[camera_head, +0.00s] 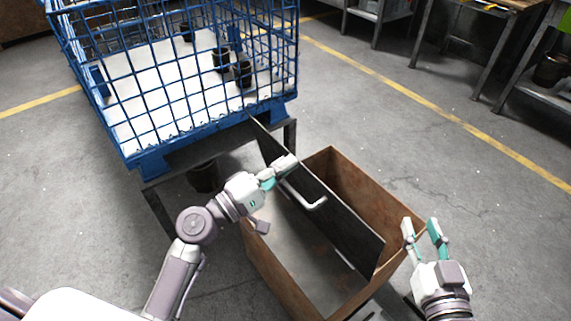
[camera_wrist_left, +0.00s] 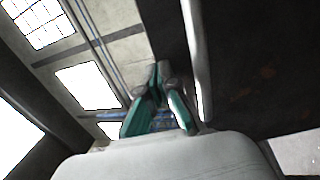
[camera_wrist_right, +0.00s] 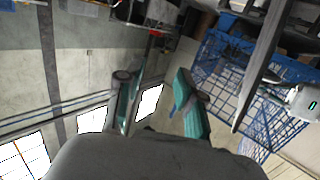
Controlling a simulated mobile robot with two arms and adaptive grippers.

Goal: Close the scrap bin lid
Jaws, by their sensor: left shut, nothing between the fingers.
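The scrap bin (camera_head: 275,272) is a rusty brown open box in the head view. Its dark lid (camera_head: 345,222) stands steeply up across the middle of the bin, with the interior showing on both sides. A pale bar handle (camera_head: 311,204) is on the lid's left face. My left gripper (camera_head: 293,162) is shut and empty beside the lid, near the handle's upper end; whether it touches is unclear. The left wrist view shows its closed fingertips (camera_wrist_left: 158,72) beside the handle (camera_wrist_left: 198,55). My right gripper (camera_head: 421,222) is open and empty by the bin's right corner. The lid (camera_wrist_right: 262,62) shows edge-on in the right wrist view.
A blue wire cage (camera_head: 200,85) with several dark cylindrical parts stands on a dark metal stand (camera_head: 290,135) behind the bin, close to its far left side. Workbenches (camera_head: 480,40) stand at the back right. The floor right of the bin is clear.

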